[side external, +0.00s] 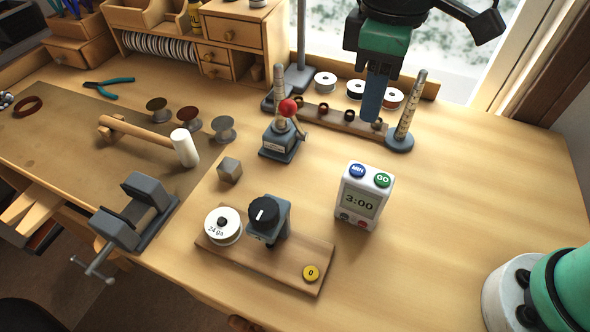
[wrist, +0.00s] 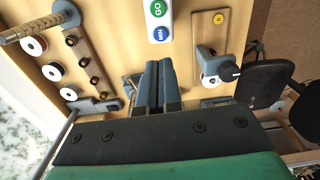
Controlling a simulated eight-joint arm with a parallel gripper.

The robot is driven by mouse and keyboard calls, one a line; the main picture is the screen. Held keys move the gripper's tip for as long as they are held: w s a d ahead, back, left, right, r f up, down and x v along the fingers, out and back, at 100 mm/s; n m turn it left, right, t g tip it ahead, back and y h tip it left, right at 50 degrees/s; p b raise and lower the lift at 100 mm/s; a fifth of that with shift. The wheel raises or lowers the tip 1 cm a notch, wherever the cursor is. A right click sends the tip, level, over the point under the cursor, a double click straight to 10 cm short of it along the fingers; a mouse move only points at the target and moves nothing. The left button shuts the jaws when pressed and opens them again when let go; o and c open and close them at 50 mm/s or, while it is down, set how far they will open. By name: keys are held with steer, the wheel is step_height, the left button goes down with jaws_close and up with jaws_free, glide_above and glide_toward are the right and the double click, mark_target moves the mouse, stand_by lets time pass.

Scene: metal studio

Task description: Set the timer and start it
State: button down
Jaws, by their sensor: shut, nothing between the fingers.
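The timer (side external: 345,212) is a white upright box standing on the bench, right of centre in the side view. Its display (side external: 359,201) reads 3:00. On its top are a blue MIN button (side external: 357,170) and a green GO button (side external: 383,180). In the wrist view the MIN button (wrist: 161,34) and GO button (wrist: 157,9) show beyond my fingertips. My gripper (side external: 371,110) points down, shut and empty, behind the timer and apart from it. Its closed fingers also show in the wrist view (wrist: 160,68). Smaller buttons on the timer's lower front are too small to read.
A wooden board (side external: 290,279) with a spool, black knob and yellow button lies left of the timer. A red-balled fixture (side external: 279,142) stands behind it. A post (side external: 408,115) and wire spools (side external: 357,89) stand near my gripper. The bench right of the timer is clear.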

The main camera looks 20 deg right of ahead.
step_height(320, 180, up, 6)
glide_above(357, 168)
steer(key=shift+f, duration=0.1)
steer(key=shift+f, duration=0.1)
step_height(357, 168, down, 14)
steer(key=shift+r, duration=0.1)
stand_by(0.7)
steer(key=shift+f, duration=0.85)
step_height(357, 168, up, 9)
steer(key=shift+w, duration=0.15)
stand_by(0.4)
